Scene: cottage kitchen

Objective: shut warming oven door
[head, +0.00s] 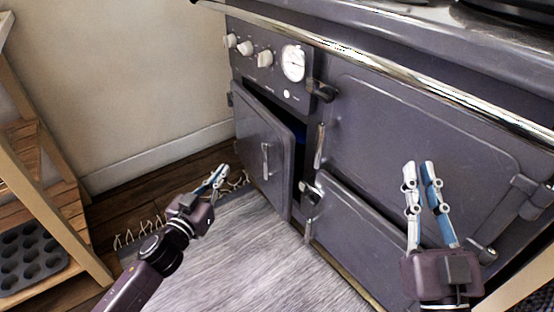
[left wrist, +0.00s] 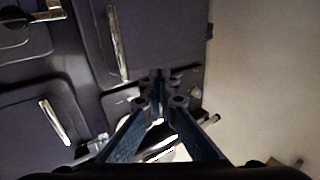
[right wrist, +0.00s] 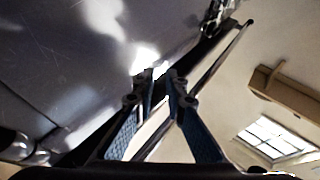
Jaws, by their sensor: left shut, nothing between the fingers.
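The warming oven door (head: 262,148) is the dark grey door at the lower left of the range in the head view. It is hinged on its left and stands ajar, with a dark gap along its right side and something blue inside. A metal handle (head: 265,161) is on its front. My left gripper (head: 221,174) is shut and empty, left of the door and apart from it in the picture. My right gripper (head: 420,168) is in front of the large right oven door, with its fingers close together; whether they meet is unclear.
The range (head: 400,120) has knobs, a round gauge (head: 293,63) and a long front rail (head: 400,77). A grey fringed rug (head: 240,265) lies on the floor before it. A wooden shelf (head: 50,205) with a muffin tin (head: 28,258) stands at the left. Floor shows between shelf and range.

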